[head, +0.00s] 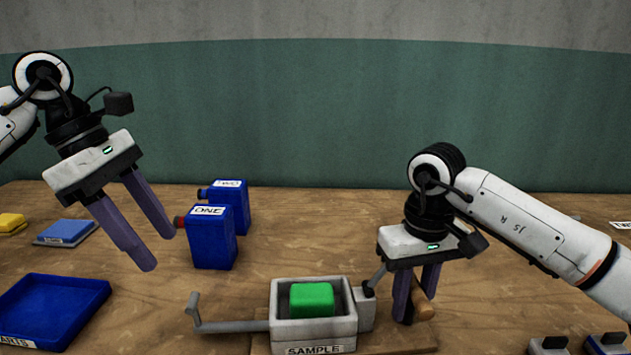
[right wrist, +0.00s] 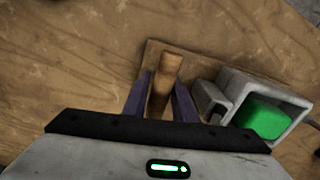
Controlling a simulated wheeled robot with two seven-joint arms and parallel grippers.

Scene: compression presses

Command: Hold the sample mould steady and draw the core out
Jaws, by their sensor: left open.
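The grey sample mould (head: 314,330), labelled SAMPLE, stands on a wooden board at the front middle. A green block (head: 312,299) sits in its open top; both also show at the right of the right wrist view. A bent grey bar (head: 225,326) sticks out of the mould's left side. On its right are a grey block and a wooden handle (right wrist: 163,85). My right gripper (head: 415,300) has its fingers on either side of this handle; I cannot tell whether they press on it. My left gripper (head: 160,252) is open and empty, raised left of the mould.
Blue containers labelled ONE (head: 212,240) and TWO (head: 235,207) stand behind the mould. A blue tray (head: 85,283), a blue slab (head: 66,232) and a yellow piece (head: 11,222) lie at the left. Switch-like boxes (head: 548,344) are at the front right.

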